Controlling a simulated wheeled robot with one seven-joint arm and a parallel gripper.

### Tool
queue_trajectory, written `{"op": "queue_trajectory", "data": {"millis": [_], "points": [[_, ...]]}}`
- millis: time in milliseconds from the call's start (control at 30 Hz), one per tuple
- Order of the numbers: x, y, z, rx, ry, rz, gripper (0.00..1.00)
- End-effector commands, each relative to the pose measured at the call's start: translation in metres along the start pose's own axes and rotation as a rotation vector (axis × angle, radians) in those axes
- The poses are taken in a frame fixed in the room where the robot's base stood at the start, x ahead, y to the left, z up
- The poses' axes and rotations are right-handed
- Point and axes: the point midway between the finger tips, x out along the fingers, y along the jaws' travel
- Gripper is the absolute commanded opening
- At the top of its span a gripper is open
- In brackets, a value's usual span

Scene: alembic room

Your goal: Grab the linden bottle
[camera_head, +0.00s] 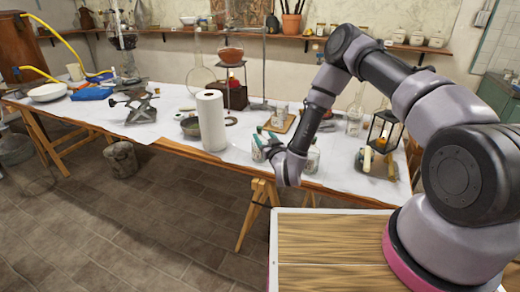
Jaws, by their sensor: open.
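Small labelled bottles stand on the white-covered table, but their labels are too small to read, so I cannot tell which one is the linden bottle. One pale bottle (313,157) stands near the table's front edge, just right of my wrist. Another small bottle (278,118) stands farther back on a wooden board. My gripper (263,146) is open over the front of the table, pointing left, with a small whitish object at its fingertips. I cannot tell whether the fingers touch that object. My forearm hides part of the table behind it.
A white paper roll (211,120) stands upright left of my gripper, with a dark pan (190,127) beside it. A black lantern-like stand (382,132) and glassware are on the right. A metal jack (142,108) stands on the left. The floor in front is mostly clear.

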Motion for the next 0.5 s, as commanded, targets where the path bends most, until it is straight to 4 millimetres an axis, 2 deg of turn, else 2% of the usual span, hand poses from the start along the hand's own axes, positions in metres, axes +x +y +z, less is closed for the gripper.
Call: {"op": "queue_trajectory", "data": {"millis": [300,500], "points": [[0.042,-0.001,0.003,-0.001,0.003,0.0,0.65],[0.053,-0.001,0.004,-0.001,0.0,0.0,0.65]]}}
